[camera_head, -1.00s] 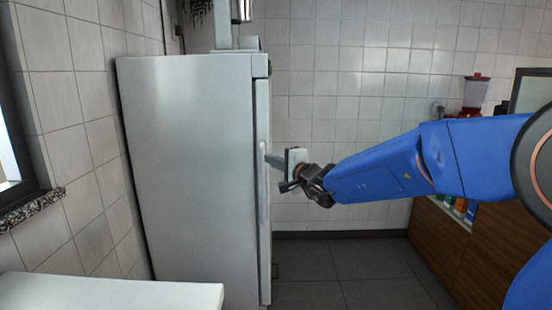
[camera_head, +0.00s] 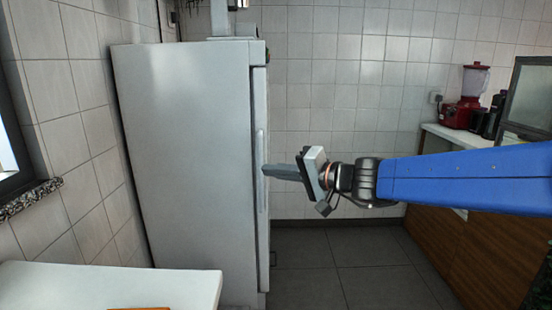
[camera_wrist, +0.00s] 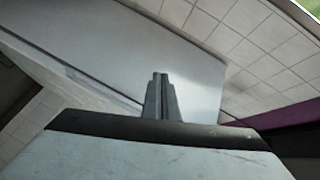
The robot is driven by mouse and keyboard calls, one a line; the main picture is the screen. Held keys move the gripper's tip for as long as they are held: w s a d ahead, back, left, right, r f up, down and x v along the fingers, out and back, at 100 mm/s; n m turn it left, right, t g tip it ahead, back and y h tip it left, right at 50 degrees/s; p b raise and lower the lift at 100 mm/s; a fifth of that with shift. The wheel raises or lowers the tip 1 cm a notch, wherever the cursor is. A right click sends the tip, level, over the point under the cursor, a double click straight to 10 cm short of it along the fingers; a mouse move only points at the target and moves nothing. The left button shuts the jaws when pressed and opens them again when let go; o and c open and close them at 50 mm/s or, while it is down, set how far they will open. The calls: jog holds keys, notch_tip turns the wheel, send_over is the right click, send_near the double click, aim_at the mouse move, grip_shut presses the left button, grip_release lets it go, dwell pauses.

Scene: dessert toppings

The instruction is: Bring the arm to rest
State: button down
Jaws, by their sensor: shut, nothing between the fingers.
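My gripper (camera_head: 280,171) is at the end of my blue arm, which reaches in from the right in the head view. Its fingers point left, toward the door edge of the tall grey fridge (camera_head: 185,170). The fingertips overlap the fridge's long handle in the picture; I cannot tell whether they touch it. In the wrist view the two fingers (camera_wrist: 161,97) lie together with nothing between them. A large pale surface lies beyond them there.
A white counter (camera_head: 110,285) is at the lower left. A red blender (camera_head: 468,97) stands on a counter at the right, above brown wooden cabinets (camera_head: 415,240). The grey tiled floor (camera_head: 320,262) between fridge and cabinets is clear.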

jog(key=s+d+f+n+g+h, duration=0.2)
jog(key=s+d+f+h, duration=0.1)
jog(key=s+d+f, duration=0.4)
jog(key=s+d+f+n+g+h, duration=0.2)
jog(key=s+d+f, duration=0.25)
jog(key=s, duration=0.45)
jog(key=s+d+f+h, duration=0.4)
jog(key=s+d, duration=0.1)
jog(key=d, duration=0.4)
jog(key=s+d+f+h, duration=0.4)
jog(key=s+d, duration=0.2)
jog(key=d, duration=0.3)
jog(key=shift+s+f+m+g, duration=0.15)
jog(key=shift+f+m+g, duration=0.25)
jog(key=shift+d, duration=0.15)
